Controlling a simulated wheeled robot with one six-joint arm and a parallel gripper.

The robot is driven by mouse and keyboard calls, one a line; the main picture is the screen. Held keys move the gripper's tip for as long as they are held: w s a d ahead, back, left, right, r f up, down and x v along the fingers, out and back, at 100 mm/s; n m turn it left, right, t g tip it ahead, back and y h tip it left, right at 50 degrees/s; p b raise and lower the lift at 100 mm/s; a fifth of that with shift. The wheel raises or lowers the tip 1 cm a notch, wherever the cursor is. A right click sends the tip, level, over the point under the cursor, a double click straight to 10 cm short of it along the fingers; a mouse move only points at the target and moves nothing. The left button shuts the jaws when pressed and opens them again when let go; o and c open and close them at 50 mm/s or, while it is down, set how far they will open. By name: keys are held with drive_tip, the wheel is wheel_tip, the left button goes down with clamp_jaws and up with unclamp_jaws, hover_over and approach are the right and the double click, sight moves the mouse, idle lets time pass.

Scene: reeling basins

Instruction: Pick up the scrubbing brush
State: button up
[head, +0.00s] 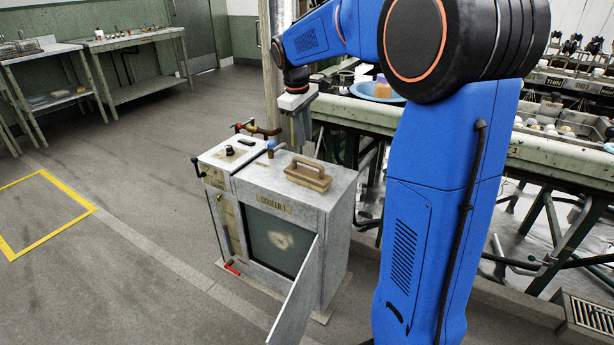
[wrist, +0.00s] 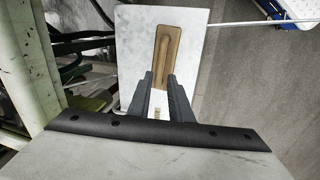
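The scrubbing brush (head: 308,177) is a brown wooden block with a raised handle. It lies on the pale grey top of the cabinet marked COOLER 1 (head: 285,225). In the wrist view the brush (wrist: 168,45) lies lengthwise just beyond the fingertips, on the cabinet's top (wrist: 138,50). My gripper (head: 301,140) points down above the back part of the cabinet, apart from the brush. In the wrist view my gripper (wrist: 160,77) has its two dark fingers spread, with a gap and nothing held between them. The brush's bristles cannot be made out.
A valve with a red handle (head: 240,126) and pipes rise at the cabinet's back left. The cabinet's front door (head: 296,300) hangs open. A bench with a blue basin (head: 372,92) stands behind at right.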

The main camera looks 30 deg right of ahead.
sight(309, 163)
drive_tip(key=f, duration=0.4)
drive_tip(key=d+f, duration=0.1)
drive_tip(key=f, duration=0.3)
drive_tip(key=w+d+f, duration=0.1)
drive_tip(key=f, duration=0.2)
drive_tip(key=shift+f, duration=0.4)
clamp_jaws()
